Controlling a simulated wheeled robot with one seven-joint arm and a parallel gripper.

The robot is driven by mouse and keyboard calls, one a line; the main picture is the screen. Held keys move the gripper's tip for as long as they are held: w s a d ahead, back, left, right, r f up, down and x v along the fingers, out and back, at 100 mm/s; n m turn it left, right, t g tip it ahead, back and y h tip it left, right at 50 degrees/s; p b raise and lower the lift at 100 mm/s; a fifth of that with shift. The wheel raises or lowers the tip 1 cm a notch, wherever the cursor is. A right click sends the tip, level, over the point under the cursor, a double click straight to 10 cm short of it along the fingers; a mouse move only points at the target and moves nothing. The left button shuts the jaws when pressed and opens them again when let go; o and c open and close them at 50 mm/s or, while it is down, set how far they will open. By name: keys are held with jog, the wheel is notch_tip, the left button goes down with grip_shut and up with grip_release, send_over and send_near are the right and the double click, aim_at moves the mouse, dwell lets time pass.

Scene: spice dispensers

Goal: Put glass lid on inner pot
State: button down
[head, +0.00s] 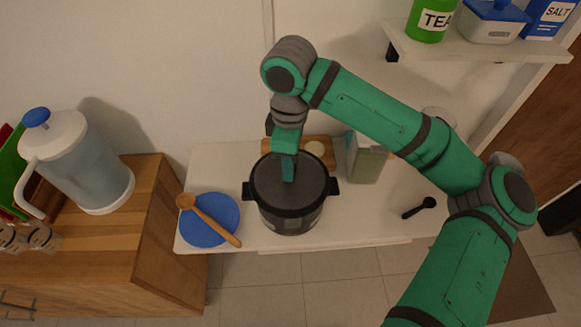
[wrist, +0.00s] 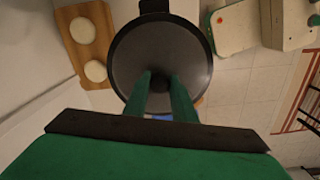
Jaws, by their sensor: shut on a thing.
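The pot (head: 290,217) is a dark cooker with side handles, standing upright on the white table. A dark, see-through round glass lid (head: 265,180) lies over its mouth, roughly level and lined up with the rim. I cannot tell whether it rests fully on the rim. The lid (wrist: 135,60) fills the middle of the wrist view. My gripper (head: 288,170) points down from above and is shut on the lid's knob at the centre. In the wrist view my gripper's fingers (wrist: 160,82) stand either side of the small dark knob. The inner pot is hidden beneath the lid.
A blue plate (head: 212,232) with a wooden spoon (head: 213,222) lies left of the pot. A wooden board (head: 294,146) with round pale pieces and a green-grey carton (head: 366,160) stand behind. A black scoop (head: 420,207) lies right. A pitcher (head: 85,165) stands on the left cabinet.

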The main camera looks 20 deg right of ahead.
jog(key=shift+f, duration=0.9)
jog(key=c, duration=1.5)
grip_release()
jog(key=shift+a+f, duration=0.1)
jog(key=shift+s+f, duration=0.1)
jog(key=shift+s, duration=0.1)
jog(key=r, duration=1.2)
jog(key=shift+w+r, duration=0.2)
